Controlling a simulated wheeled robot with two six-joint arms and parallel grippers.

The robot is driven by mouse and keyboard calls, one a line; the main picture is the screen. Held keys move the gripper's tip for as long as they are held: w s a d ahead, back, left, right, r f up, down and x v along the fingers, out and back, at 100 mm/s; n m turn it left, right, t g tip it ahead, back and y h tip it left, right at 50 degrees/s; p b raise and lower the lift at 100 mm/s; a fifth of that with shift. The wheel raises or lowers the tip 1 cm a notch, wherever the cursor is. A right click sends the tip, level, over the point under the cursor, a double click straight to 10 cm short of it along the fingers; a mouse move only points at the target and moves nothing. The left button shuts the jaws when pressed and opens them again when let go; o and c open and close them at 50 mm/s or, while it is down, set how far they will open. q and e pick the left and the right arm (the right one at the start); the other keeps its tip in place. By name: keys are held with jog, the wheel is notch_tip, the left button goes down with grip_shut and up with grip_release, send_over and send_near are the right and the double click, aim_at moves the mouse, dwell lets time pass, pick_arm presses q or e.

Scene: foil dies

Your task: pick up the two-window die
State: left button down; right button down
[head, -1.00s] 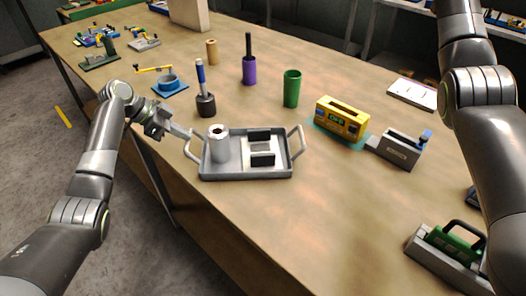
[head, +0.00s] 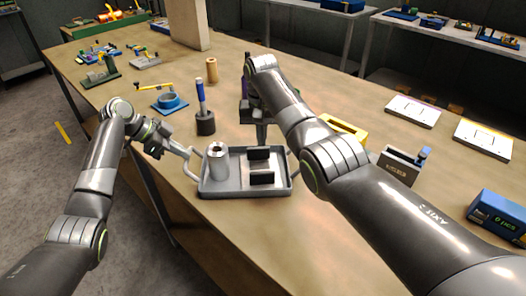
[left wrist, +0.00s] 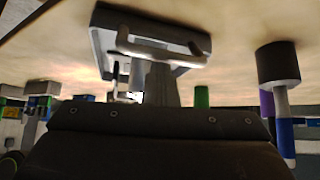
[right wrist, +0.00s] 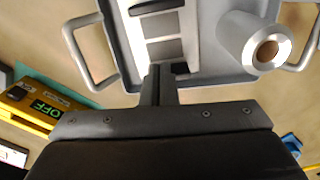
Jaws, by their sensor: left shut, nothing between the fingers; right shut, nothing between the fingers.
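A grey tray (head: 228,191) with two handles holds a silver cylinder (head: 217,160) with a hole in its top, and two upright black pieces (head: 259,155) with a pale part between them. In the right wrist view the pale part (right wrist: 160,22) shows two squarish patches; I cannot tell whether it is the two-window die. My right gripper (head: 262,141) is shut and empty, pointing down at the tray's back edge by the rear black piece. Its fingers (right wrist: 160,72) also show in the right wrist view. My left gripper (head: 189,152) is shut and empty beside the tray's left handle.
A dark holder with a blue-handled tool (head: 205,123) and a wooden cylinder (head: 212,70) stand behind the tray. The table in front of the tray is clear.

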aim_at(262, 170)
notch_tip(262, 170, down, 9)
jog(key=shift+f, duration=0.1)
jog(key=shift+s, duration=0.15)
jog(key=shift+s+a, duration=0.1)
jog(key=shift+s, duration=1.65)
